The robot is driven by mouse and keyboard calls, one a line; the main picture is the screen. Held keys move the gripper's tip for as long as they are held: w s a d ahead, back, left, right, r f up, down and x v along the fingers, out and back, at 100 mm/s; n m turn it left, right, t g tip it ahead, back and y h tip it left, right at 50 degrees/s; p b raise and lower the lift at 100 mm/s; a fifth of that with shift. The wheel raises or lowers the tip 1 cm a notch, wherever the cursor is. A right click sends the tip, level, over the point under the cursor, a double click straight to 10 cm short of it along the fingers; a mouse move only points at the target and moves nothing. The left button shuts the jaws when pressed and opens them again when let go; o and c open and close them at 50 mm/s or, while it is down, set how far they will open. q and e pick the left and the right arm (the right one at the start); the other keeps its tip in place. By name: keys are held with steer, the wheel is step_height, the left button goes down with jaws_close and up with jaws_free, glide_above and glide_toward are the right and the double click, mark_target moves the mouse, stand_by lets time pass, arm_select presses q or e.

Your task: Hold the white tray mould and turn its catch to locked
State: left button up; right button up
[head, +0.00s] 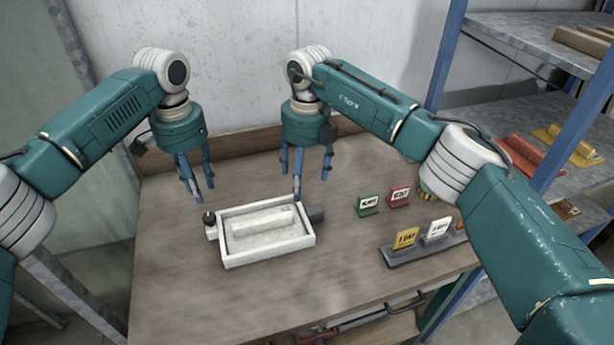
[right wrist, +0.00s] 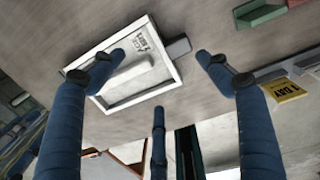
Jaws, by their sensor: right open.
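The white tray mould (head: 270,254) lies flat on the wooden table, with a raised white block inside. A dark upright knob (head: 209,217) stands at its left end and a dark grey block (head: 316,214) at its right end. I cannot tell the catch's setting. My left gripper (head: 202,192) is open and empty, above and behind the tray's left end. My right gripper (head: 304,182) is open and empty above the tray's right rear corner. In the right wrist view the tray mould (right wrist: 150,97) shows beyond the spread fingers, apart from them.
Small green (head: 368,204) and red (head: 399,196) label stands are on the table at right. A dark rack (head: 405,257) with yellow and white cards stands nearer the front edge. A blue-post shelf (head: 452,45) rises at right. The table's front left is clear.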

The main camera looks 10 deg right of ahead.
mark_target(307, 209)
steer(key=shift+h, duration=0.3)
steer(key=f, duration=0.7)
steer(key=d+f, duration=0.1)
steer(key=f, duration=0.3)
steer(key=shift+f, duration=0.15)
steer(key=c, duration=1.1)
arm_select(q)
steer(key=o, duration=0.4)
steer(key=shift+c, duration=0.2)
arm_select(e)
steer(key=shift+c, duration=1.1)
